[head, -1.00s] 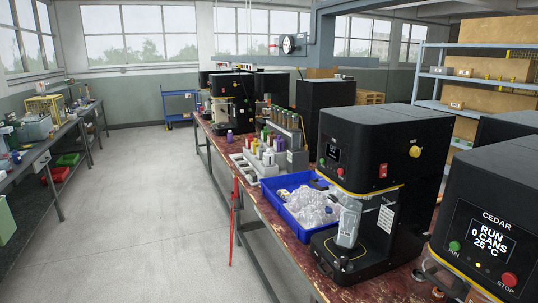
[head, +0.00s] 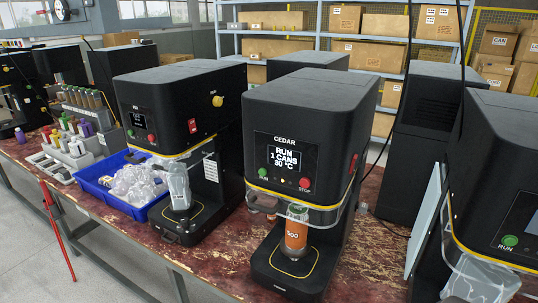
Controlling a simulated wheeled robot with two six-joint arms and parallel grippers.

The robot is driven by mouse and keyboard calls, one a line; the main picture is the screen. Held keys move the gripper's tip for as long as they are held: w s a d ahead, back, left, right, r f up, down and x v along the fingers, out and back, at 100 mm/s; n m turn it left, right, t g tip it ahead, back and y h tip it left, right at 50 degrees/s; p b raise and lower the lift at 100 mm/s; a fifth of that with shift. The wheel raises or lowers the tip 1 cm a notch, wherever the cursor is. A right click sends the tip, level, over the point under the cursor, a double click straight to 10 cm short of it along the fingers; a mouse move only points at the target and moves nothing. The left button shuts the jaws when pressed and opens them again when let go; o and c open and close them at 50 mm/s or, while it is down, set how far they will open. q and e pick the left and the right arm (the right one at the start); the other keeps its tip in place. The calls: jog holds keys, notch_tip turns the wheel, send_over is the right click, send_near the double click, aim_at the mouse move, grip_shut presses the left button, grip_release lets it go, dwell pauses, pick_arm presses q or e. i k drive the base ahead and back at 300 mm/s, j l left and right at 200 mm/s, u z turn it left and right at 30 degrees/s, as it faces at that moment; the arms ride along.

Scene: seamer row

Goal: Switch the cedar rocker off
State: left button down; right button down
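The black seamer marked CEDAR (head: 312,135) stands near the middle of the head view. Its screen (head: 284,158) reads RUN, 1 CANS, 30 °C. A green button (head: 263,172) and a red STOP button (head: 305,183) sit below the screen. A small red switch (head: 353,165), seen nearly edge-on, is on its right side; its position cannot be told. An orange can (head: 296,230) stands upright under the head of the seamer. Neither of my grippers is in view.
A third seamer (head: 505,160) stands at the right. Red-brown bench top (head: 375,262) shows bare between them.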

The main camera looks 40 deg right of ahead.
aim_at(352, 166)
jog(key=l+z, duration=0.2)
jog(key=z, duration=1.05)
jog(key=l, duration=0.4)
jog(key=i+l, duration=0.1)
jog(key=l, duration=0.3)
jog(key=k+z, duration=0.1)
jog(key=z, duration=0.3)
jog(key=k+l+z, duration=0.1)
jog(key=z, duration=0.25)
jog(key=k+l+z, duration=0.1)
jog(key=z, duration=0.3)
jog(key=l, duration=0.1)
